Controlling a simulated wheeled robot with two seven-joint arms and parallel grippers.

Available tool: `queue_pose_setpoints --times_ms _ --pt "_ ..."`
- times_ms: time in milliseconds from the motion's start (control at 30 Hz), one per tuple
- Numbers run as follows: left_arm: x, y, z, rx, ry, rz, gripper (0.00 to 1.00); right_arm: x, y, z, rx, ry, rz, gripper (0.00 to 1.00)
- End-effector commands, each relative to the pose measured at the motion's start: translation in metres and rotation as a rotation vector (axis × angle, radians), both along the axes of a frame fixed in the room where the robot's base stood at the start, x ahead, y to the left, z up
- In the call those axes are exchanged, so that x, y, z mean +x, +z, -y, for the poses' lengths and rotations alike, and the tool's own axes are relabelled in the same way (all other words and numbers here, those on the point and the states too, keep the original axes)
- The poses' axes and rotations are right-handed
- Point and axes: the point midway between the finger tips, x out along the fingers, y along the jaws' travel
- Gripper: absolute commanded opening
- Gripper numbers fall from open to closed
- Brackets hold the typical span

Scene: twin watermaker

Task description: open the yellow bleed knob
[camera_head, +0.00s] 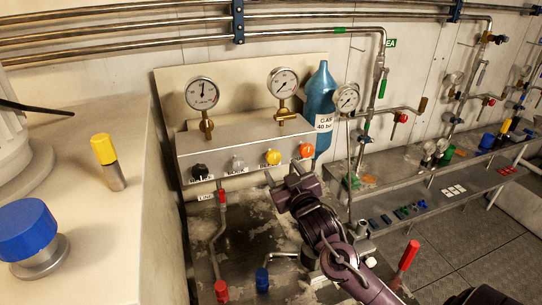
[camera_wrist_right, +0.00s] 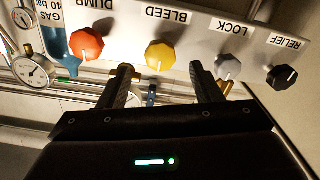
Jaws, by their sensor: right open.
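The yellow bleed knob (camera_head: 272,157) sits on the front of a metal panel box (camera_head: 240,138), between a grey lock knob (camera_head: 237,163) and an orange dump knob (camera_head: 306,151). In the right wrist view the yellow knob (camera_wrist_right: 161,55) shows upside down under the word BLEED, just beyond the fingertips. My right gripper (camera_head: 291,182) is below and a little right of the yellow knob, apart from it. In the wrist view its two fingers (camera_wrist_right: 160,70) are spread with nothing between them. My left gripper is not in view.
A black relief knob (camera_head: 200,172) is at the panel's left end. Two gauges (camera_head: 202,94) (camera_head: 283,83) stand above the box. A blue gas bottle (camera_head: 320,103) and another gauge (camera_head: 346,97) stand right of it. A red-capped pipe (camera_head: 222,196) is below left.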

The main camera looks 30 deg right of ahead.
Motion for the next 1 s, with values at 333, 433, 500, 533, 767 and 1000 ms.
queue_pose_setpoints --times_ms 333,433,500,533,767,1000 --pt "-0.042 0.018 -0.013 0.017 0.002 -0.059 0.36 0.052 0.002 0.013 0.0 -0.001 -0.003 0.59" --pt "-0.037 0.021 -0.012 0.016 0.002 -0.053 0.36 0.061 0.001 0.015 0.0 0.0 -0.004 0.59" --pt "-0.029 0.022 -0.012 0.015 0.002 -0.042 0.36 0.065 0.0 0.015 0.0 0.0 -0.004 0.59" --pt "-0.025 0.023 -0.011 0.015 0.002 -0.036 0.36 0.066 0.0 0.015 0.0 0.001 -0.004 0.59" --pt "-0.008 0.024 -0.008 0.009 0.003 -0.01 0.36 0.067 -0.002 0.016 0.0 0.001 -0.005 0.59" --pt "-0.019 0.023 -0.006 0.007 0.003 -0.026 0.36 0.067 -0.002 0.016 0.0 0.001 -0.005 0.33"
